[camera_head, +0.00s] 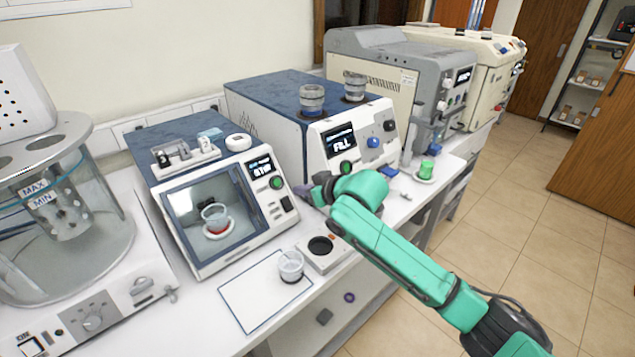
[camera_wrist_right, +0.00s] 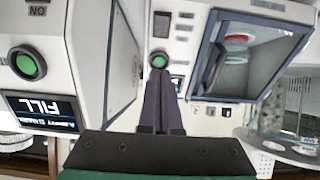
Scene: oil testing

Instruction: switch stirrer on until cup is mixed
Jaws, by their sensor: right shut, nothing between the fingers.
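The stirrer (camera_head: 185,235) is a white and blue box with a windowed front chamber; a cup (camera_head: 215,218) with red contents sits inside. Its small display (camera_head: 261,168) appears to read "STOP", above a round green button (camera_head: 276,183). The button also shows in the right wrist view (camera_wrist_right: 159,60), just past my fingertips. My right gripper (camera_head: 311,190) is shut and empty, to the right of the button in the head view. In the wrist view its dark fingers (camera_wrist_right: 160,78) point at the button; I cannot tell whether they touch it. My left gripper is not in view.
A neighbouring machine (camera_head: 340,140) with a "FILL" display stands close on the right. A second cup (camera_head: 291,266) stands on a white sheet (camera_head: 252,296) in front, beside a small plate device (camera_head: 320,250). A glass bath (camera_head: 70,230) is at the left.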

